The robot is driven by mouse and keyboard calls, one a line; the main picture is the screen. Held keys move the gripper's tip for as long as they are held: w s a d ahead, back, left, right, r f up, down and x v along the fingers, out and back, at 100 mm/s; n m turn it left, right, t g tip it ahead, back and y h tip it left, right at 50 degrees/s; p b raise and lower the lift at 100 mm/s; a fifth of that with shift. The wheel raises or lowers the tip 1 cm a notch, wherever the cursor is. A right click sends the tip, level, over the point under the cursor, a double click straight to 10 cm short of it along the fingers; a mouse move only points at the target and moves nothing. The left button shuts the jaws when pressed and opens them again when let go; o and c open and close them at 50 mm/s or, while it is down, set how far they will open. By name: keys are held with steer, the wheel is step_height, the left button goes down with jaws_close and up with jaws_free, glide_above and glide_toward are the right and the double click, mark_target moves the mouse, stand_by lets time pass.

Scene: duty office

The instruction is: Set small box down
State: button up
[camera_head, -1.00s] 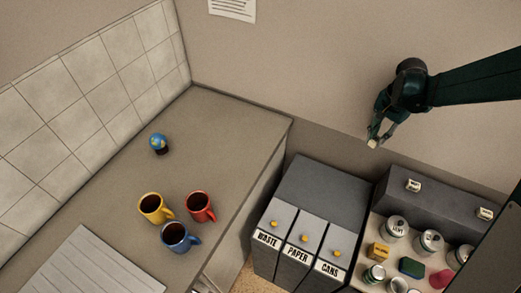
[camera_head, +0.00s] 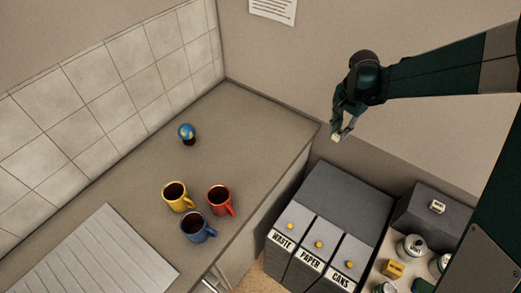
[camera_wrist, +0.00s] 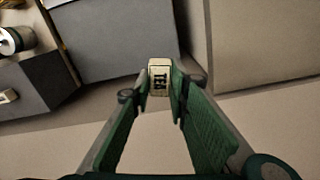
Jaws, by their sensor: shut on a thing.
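My gripper (camera_head: 343,132) is in the air near the back wall, above and behind the bins. It is shut on a small cream box (camera_wrist: 158,78) marked "TEA", held between the fingertips in the wrist view. The same box shows as a small pale block (camera_head: 337,137) at the fingertips in the head view. Nothing touches the box from below.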

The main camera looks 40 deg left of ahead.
steer(key=s+a+n, duration=0.1)
steer(key=s+a, duration=0.7)
steer(key=a, duration=0.4)
steer(key=s+a+r+n+p, duration=0.1)
steer(key=s+a, duration=0.8)
steer(key=a, duration=0.4)
steer(key=shift+a+r+n, duration=0.15)
steer(key=shift+n, duration=0.15)
steer(key=shift+s, duration=0.1)
glide_above(261, 149)
steer(key=shift+s+f, duration=0.1)
steer(key=shift+f, duration=3.05)
steer(key=shift+f, duration=1.85)
steer(key=shift+f, duration=0.2)
steer(key=o, duration=0.8)
